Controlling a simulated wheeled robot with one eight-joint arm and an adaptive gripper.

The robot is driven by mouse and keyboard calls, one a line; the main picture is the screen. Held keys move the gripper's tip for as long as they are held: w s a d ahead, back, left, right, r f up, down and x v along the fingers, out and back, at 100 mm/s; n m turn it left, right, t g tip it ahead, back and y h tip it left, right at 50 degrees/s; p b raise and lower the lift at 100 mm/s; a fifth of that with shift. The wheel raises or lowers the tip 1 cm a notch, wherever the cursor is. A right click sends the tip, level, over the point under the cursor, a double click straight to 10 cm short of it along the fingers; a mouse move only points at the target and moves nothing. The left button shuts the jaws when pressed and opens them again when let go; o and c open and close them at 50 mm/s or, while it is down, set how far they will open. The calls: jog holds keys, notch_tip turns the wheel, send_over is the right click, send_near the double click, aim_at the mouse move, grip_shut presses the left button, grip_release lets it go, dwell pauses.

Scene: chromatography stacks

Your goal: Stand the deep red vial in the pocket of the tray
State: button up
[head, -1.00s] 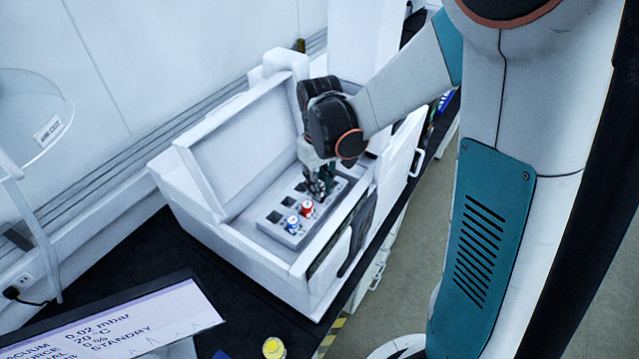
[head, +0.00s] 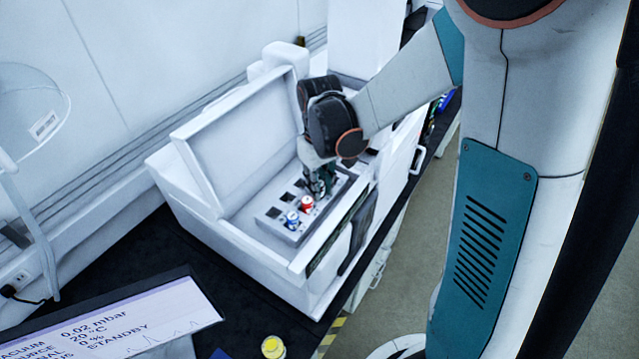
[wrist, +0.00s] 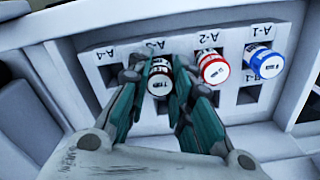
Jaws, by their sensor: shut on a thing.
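My gripper (wrist: 158,88) is shut on the deep red vial (wrist: 159,84), which shows a white labelled top and a dark red edge between the teal fingers. The vial is at the tray position marked A-3; its lower part is hidden, so I cannot tell how deep it sits. The grey tray (wrist: 97,57) has square pockets in rows. In the head view my gripper (head: 320,183) is low over the tray (head: 270,222), and the fingers hide the vial.
A bright red vial (wrist: 213,67) stands at A-2, close beside my right finger, and a blue vial (wrist: 262,61) at A-1. The A-4 pocket (wrist: 104,73) is empty. White walls and a raised lid (head: 240,135) enclose the tray. A yellow-capped vial (head: 273,347) stands outside on the bench.

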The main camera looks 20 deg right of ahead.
jog(key=o, duration=1.4)
jog(key=shift+r, duration=0.15)
jog(key=shift+r+p, duration=2.05)
jog(key=shift+r, duration=1.35)
jog(key=shift+f, duration=0.1)
